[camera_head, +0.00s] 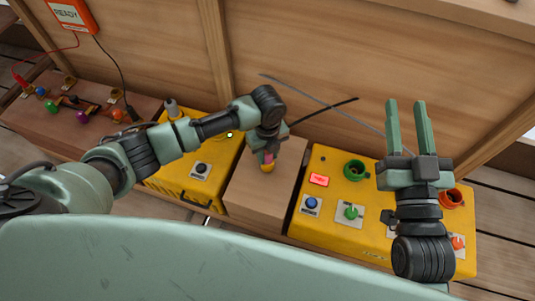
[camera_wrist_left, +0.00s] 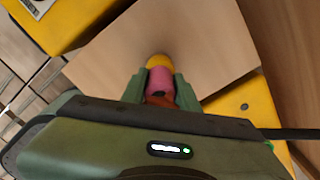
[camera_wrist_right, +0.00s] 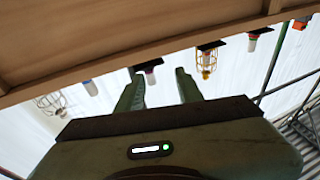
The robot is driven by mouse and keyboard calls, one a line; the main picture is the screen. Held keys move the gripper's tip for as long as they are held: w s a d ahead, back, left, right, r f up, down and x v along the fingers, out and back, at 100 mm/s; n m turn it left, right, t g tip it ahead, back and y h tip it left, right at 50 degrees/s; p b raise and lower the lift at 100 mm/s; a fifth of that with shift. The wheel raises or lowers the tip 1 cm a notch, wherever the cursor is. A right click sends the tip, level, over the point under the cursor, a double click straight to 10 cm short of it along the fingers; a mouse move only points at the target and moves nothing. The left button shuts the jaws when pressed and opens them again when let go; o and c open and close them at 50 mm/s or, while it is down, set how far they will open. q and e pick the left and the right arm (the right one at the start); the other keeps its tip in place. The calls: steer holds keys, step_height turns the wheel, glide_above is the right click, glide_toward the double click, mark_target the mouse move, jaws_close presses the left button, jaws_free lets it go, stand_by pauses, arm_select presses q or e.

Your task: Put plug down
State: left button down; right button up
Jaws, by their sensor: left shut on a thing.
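The plug (camera_head: 267,167), with a yellow end and a pink band, hangs below my left gripper (camera_head: 264,156) over the plain wooden block between the two yellow boxes. In the left wrist view, the plug (camera_wrist_left: 159,79) sits between the fingers of my left gripper (camera_wrist_left: 160,74), which are shut on it. Its yellow end points toward the wood surface (camera_wrist_left: 115,60). I cannot tell whether it touches the wood. My right gripper (camera_head: 405,103) is open and empty, raised above the right yellow box. Its spread fingers (camera_wrist_right: 160,73) also show in the right wrist view.
The right yellow box (camera_head: 335,229) has buttons and green and red round sockets. The left yellow box (camera_head: 210,185) stands under my left arm. A brown panel (camera_head: 90,130) with coloured knobs lies far left. A wooden wall (camera_head: 310,55) closes the back; cables (camera_head: 325,108) lie against it.

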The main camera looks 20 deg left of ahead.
arm_select(q)
steer(key=c, duration=1.1)
jaws_free()
steer(key=shift+f, duration=0.15)
